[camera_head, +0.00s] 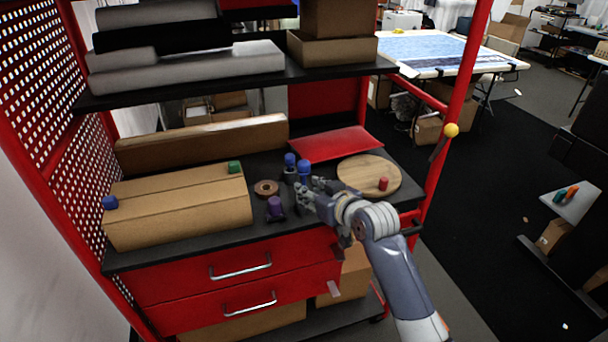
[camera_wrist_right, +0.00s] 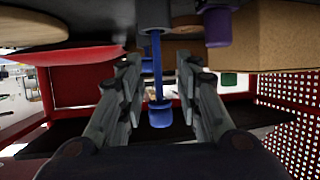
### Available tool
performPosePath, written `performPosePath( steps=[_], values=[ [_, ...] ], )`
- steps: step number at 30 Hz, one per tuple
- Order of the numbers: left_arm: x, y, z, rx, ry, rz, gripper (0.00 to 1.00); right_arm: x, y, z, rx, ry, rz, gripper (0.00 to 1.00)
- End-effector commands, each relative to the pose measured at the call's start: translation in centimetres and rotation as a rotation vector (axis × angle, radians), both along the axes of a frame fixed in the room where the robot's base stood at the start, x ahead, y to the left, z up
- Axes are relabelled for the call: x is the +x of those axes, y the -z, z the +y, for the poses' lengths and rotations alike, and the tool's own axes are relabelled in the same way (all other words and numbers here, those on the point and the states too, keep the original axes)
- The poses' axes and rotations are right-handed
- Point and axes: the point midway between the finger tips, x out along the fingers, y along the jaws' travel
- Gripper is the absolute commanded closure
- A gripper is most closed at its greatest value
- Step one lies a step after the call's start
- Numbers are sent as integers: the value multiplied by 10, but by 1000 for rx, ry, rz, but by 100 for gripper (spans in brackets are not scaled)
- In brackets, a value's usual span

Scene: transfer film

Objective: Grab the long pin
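A long blue pin with a round head shows between my right gripper's fingers in the right wrist view (camera_wrist_right: 159,114), which is upside down. It stands in a dark base, and there are gaps between it and the fingers. In the head view, two blue-topped pins stand close together; the right one (camera_head: 304,166), just behind the fingertips, seems to be the long pin. My right gripper (camera_head: 306,193) is open, low over the black shelf, and also shows in the wrist view (camera_wrist_right: 160,85). Its fingers hide part of the shelf. My left gripper is out of view.
A purple peg (camera_head: 275,206) and a brown ring (camera_head: 266,188) stand left of the gripper. A cardboard box (camera_head: 180,210) carries blue and green pieces. A round wooden board (camera_head: 358,171) with a red peg lies right; a red tray (camera_head: 335,143) lies behind.

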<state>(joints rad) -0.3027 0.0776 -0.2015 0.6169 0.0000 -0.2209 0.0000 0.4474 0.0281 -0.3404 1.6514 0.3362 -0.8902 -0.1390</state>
Motion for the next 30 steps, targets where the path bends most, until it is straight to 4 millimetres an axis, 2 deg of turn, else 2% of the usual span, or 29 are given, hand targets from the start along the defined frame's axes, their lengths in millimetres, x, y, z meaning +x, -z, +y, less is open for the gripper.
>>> performPosePath(
  steps=[12, 23, 24, 28, 30],
  values=[
    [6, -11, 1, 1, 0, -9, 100, 35, 16, 16, 2, 1, 1, 68],
    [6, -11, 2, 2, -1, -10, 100, 40, 19, 19, 0, 1, 0, 68],
    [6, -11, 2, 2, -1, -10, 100, 40, 19, 19, 0, 1, 0, 71],
    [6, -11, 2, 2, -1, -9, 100, 40, 19, 19, 0, 1, 0, 100],
    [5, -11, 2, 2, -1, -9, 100, 40, 19, 19, 0, 1, 0, 100]
  ],
)
